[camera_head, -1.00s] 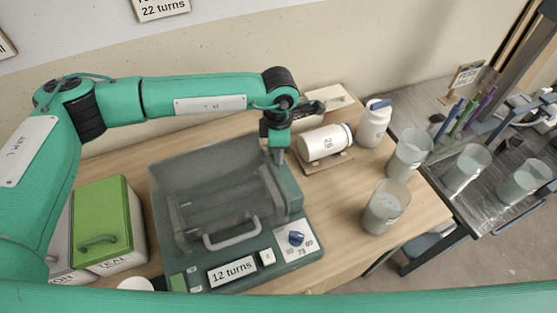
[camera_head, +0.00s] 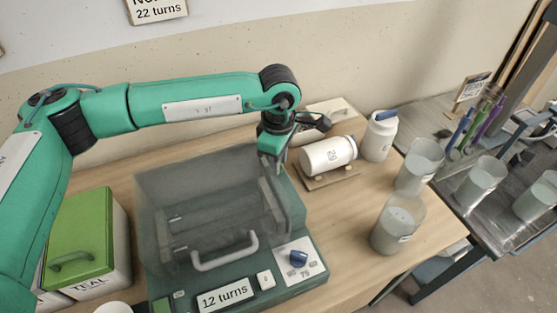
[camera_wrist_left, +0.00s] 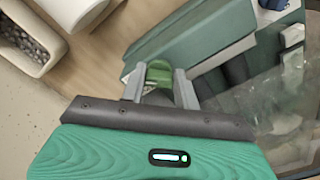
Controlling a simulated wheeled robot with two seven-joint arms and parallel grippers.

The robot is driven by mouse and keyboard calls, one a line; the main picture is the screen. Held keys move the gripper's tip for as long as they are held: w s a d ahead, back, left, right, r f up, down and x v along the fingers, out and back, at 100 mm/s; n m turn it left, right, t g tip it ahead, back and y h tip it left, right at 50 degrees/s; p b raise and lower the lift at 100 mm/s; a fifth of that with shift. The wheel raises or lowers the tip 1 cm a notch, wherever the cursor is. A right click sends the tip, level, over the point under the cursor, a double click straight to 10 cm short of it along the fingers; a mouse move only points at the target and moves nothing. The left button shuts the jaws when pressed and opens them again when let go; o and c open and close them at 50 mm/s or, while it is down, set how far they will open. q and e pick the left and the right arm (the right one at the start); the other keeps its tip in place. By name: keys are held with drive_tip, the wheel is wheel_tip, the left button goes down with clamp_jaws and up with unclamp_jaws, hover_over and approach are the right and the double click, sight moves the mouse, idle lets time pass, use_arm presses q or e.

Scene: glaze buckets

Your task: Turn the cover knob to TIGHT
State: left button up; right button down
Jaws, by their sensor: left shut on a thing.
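The machine (camera_head: 262,290) is a dark green box with a clear smoky cover (camera_head: 175,185) and a pale handle (camera_head: 226,257). My left gripper (camera_head: 271,162) is at the machine's back right corner, pointing down. In the left wrist view, my left gripper (camera_wrist_left: 160,88) is shut on a green knob (camera_wrist_left: 159,72), with one grey finger on each side. Most of this knob is hidden in the head view, and I cannot read any mark around it. A blue dial (camera_head: 298,257) is on the white front panel, apart from the gripper. My right gripper is not in view.
A white jar (camera_head: 328,154) lies on a wooden cradle right of the gripper. Another white jar (camera_head: 379,138) and two clear buckets (camera_head: 398,225) (camera_head: 419,168) stand further right. A green-lidded box (camera_head: 85,235) stands left of the machine.

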use_arm(q)
drive_tip(key=shift+r, duration=0.1)
drive_tip(key=o, duration=0.7)
drive_tip(key=shift+w+d, duration=0.1)
